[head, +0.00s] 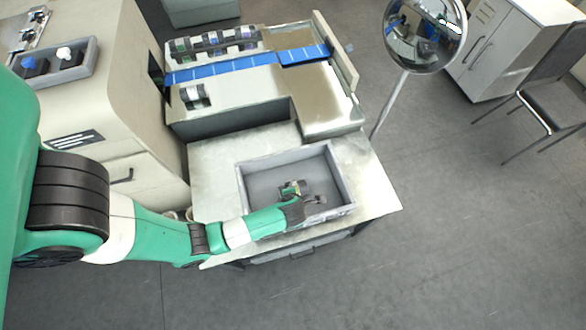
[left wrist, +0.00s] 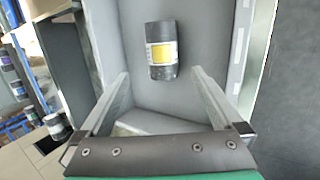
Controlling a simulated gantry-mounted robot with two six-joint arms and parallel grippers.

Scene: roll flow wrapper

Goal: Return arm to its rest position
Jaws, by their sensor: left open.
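My left arm comes in from the left in the head view. Its gripper (head: 312,196) is over the grey bin (head: 243,186) on the table. In the left wrist view the two fingers are spread apart with nothing between them. A dark roll with a yellow and white label (left wrist: 161,52) lies on the bin floor ahead of the fingertips. In the head view the gripper and this roll are too small to tell apart clearly. My right gripper is not in view.
The wrapping machine (head: 230,118) stands behind the bin, with a blue belt (head: 225,68), several rolls (head: 215,43) and one roll (head: 194,96) on its near ledge. A round mirror (head: 425,30) on a pole stands at the right. The floor at lower right is clear.

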